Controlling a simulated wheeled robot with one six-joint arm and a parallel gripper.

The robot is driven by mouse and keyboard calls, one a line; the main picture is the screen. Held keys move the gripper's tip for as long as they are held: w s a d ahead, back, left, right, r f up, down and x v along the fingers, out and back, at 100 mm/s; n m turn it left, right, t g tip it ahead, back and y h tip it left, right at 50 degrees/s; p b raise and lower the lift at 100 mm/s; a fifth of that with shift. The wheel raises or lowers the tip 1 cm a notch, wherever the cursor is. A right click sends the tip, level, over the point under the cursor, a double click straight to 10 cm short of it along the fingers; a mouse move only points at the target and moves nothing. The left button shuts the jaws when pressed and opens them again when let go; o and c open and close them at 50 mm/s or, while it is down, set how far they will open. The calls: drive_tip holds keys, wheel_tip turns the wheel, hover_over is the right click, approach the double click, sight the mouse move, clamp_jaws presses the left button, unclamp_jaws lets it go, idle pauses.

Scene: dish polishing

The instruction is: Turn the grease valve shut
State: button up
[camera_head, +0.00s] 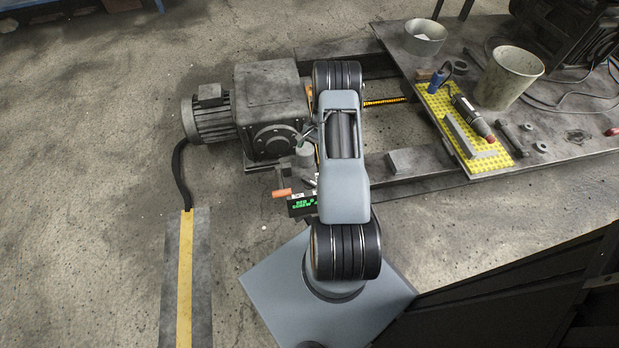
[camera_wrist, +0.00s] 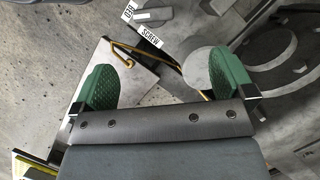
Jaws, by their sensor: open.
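My gripper (camera_wrist: 165,82) shows in the wrist view with its two green ribbed fingers spread wide and nothing held between them. In the head view my arm hides most of it. An orange handle (camera_head: 282,193) sticks out to the left below the gearbox; it may be the grease valve's lever, but I cannot tell. In the wrist view a thin brass-coloured tube (camera_wrist: 145,54) curves beyond the fingers, over a pale plate (camera_wrist: 122,72). I cannot clearly make out the valve in the wrist view.
A grey motor (camera_head: 208,118) with a gearbox (camera_head: 270,85) stands left of my arm. The workbench (camera_head: 560,120) at right carries a bucket (camera_head: 508,78), a bowl (camera_head: 424,37) and tools on a yellow mat (camera_head: 436,101). Floor at left is mostly clear.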

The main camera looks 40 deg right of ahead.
sight(310, 180)
drive_tip(key=shift+m, duration=0.4)
drive_tip(key=b+x, duration=0.1)
drive_tip(key=x, duration=0.4)
drive_tip(key=d+b+x, duration=0.1)
drive_tip(key=x, duration=0.5)
drive_tip(key=b+x, duration=0.1)
drive_tip(key=x, duration=0.4)
drive_tip(key=shift+s+d+f, duration=0.2)
drive_tip(key=shift+s+f, duration=0.2)
drive_tip(key=shift+s, duration=0.05)
drive_tip(key=c, duration=0.8)
drive_tip(key=shift+c, duration=0.2)
